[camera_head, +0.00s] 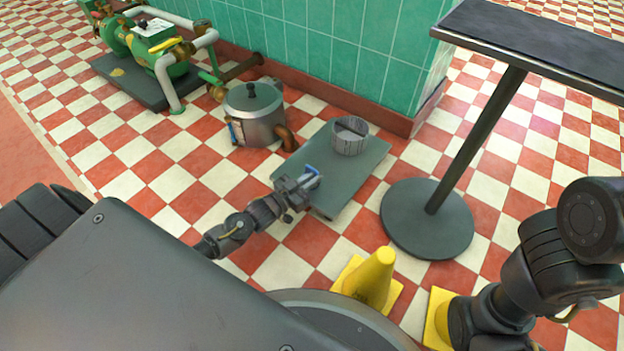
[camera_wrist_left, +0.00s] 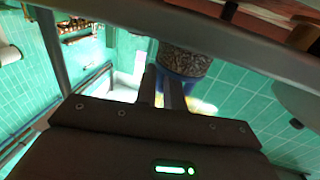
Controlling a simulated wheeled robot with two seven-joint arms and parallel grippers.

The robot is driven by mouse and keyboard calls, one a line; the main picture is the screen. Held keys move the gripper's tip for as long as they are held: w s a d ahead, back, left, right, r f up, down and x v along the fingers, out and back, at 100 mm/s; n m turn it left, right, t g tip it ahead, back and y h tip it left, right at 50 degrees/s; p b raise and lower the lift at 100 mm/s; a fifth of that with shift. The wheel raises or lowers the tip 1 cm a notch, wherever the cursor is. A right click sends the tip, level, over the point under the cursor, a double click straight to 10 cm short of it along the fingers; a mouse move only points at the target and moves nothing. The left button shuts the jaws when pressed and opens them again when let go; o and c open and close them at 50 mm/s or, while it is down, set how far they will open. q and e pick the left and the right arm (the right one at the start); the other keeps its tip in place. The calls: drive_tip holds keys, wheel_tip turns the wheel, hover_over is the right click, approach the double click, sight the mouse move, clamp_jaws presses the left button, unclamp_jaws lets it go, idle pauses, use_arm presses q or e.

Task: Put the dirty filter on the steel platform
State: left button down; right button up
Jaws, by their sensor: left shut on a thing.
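My left gripper (camera_head: 304,181) is over the near left edge of a grey flat platform (camera_head: 365,170), which I take as the steel platform. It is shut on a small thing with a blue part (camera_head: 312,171). In the left wrist view this is a dark, mottled cylinder (camera_wrist_left: 186,62) with a blue end, at the fingertips (camera_wrist_left: 163,85); I take it as the dirty filter. I cannot tell whether it touches the platform. A round grey slatted container (camera_head: 350,138) stands at the platform's far end. My right arm shows at the right; its gripper does not show.
A steel pot (camera_head: 255,118) with a lid and brown pipe stands left of the platform. Green pump machinery (camera_head: 150,50) is farther back. A dark table (camera_head: 545,45) on a round base (camera_head: 428,222) stands at the right. A yellow cone (camera_head: 370,275) is in front. The platform's middle is clear.

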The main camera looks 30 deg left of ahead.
use_arm(q)
drive_tip(key=c, duration=1.5)
unclamp_jaws()
drive_tip(key=shift+f, duration=0.1)
drive_tip(key=shift+s+a+r+p, duration=0.1)
drive_tip(key=shift+s+r+p, duration=0.1)
drive_tip(key=shift+r+p, duration=0.1)
drive_tip(key=p+v, duration=0.5)
drive_tip(key=v, duration=0.6)
drive_tip(key=shift+s+f, duration=0.15)
drive_tip(key=shift+s, duration=0.15)
drive_tip(key=shift+a, duration=0.1)
